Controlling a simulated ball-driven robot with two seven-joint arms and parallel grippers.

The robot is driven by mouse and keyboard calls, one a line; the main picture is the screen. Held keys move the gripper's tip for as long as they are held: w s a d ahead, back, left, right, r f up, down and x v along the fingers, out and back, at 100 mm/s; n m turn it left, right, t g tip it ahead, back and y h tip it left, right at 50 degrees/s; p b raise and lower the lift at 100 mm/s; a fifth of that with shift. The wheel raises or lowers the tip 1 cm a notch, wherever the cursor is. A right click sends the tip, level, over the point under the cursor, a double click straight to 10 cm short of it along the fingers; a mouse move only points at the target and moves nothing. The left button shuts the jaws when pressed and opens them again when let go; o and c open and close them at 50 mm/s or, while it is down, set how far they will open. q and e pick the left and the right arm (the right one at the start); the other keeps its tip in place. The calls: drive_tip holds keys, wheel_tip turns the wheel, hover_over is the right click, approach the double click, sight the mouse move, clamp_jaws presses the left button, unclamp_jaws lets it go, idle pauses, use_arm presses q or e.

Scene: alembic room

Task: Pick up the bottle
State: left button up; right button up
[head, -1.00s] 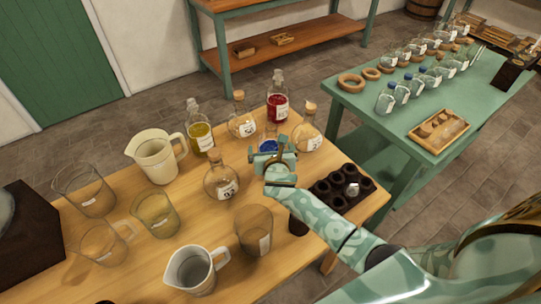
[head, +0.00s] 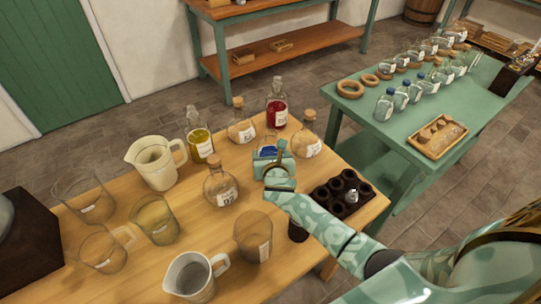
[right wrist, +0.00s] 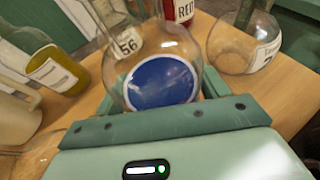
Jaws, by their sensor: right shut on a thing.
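The bottle in my grip is a clear round flask with a blue disc in it (right wrist: 160,82); I cannot tell if the blue is liquid or a label. In the head view its blue part (head: 267,152) shows between the jaws, and the rest is mostly hidden. My right gripper (head: 273,163) is shut on this flask, with a green finger on either side of it in the right wrist view. I cannot tell whether the flask is clear of the table. My left gripper is not in view.
Close around stand a corked flask (head: 307,136), a red bottle (head: 277,106), another corked flask (head: 241,127), a yellow bottle (head: 200,140) and a labelled round flask (head: 220,188). A dark holed rack (head: 322,190) is to the right. Glass beakers and jugs fill the table's left and front.

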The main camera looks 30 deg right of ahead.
drive_tip(key=shift+r+p, duration=0.35)
drive_tip(key=shift+r, duration=0.45)
drive_tip(key=s+r+p, duration=0.1)
drive_tip(key=r, duration=0.1)
drive_tip(key=s+r+p, duration=0.2)
drive_tip(key=r, duration=0.1)
drive_tip(key=s+r+p, duration=0.1)
drive_tip(key=s+r, duration=0.1)
drive_tip(key=shift+a+r+p, duration=0.35)
drive_tip(key=shift+a, duration=0.05)
drive_tip(key=p, duration=0.2)
approach(275, 140)
drive_tip(key=shift+s+d+r, duration=0.15)
drive_tip(key=shift+s+r, duration=0.1)
drive_tip(key=shift+s, duration=0.55)
drive_tip(key=shift+s+d+r, duration=0.2)
drive_tip(key=shift+s+r, duration=0.05)
drive_tip(key=shift+s, duration=0.5)
drive_tip(key=shift+s, duration=0.15)
